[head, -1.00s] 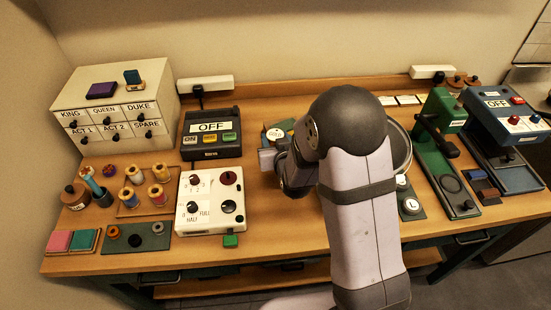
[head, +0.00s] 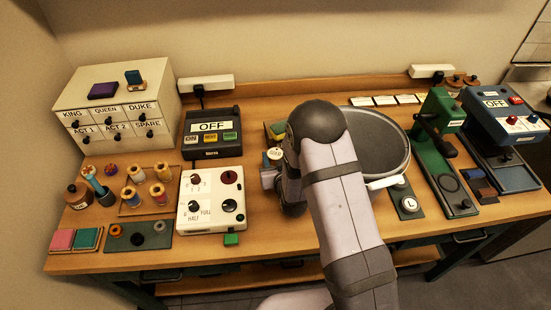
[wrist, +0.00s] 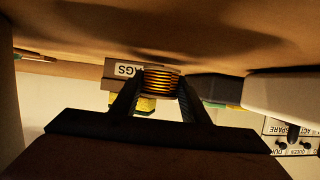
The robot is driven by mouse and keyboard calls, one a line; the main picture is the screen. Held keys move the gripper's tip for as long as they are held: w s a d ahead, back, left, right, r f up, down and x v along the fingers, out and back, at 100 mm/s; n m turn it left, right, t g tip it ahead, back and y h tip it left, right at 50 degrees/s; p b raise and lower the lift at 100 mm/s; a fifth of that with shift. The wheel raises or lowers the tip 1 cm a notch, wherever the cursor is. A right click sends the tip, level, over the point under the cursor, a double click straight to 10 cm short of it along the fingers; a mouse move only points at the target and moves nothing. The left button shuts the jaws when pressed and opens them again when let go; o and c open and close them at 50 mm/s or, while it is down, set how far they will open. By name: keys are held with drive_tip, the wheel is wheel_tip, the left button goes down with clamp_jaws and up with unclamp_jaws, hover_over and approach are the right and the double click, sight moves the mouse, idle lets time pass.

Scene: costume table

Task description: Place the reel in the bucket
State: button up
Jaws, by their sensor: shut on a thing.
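The reel (wrist: 162,83) shows in the wrist view as a small cylinder with orange and dark bands. It sits between the fingertips of my gripper (wrist: 160,88), which is shut on it. In the head view my gripper (head: 268,179) is over the middle of the table, just right of the white knob box; I cannot make out the reel there. A wide round grey vessel with a pale rim and white handle, likely the bucket (head: 408,150), stands to the right of my gripper. My arm hides its left part.
The white knob box (head: 207,212) is close on the gripper's left. A black OFF unit (head: 213,150) stands behind it. Small labelled items (head: 276,154) lie beyond the gripper. A green press (head: 437,120) stands right of the vessel. Several spools (head: 133,197) stand far left.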

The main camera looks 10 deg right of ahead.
drive_tip(key=shift+f, duration=0.55)
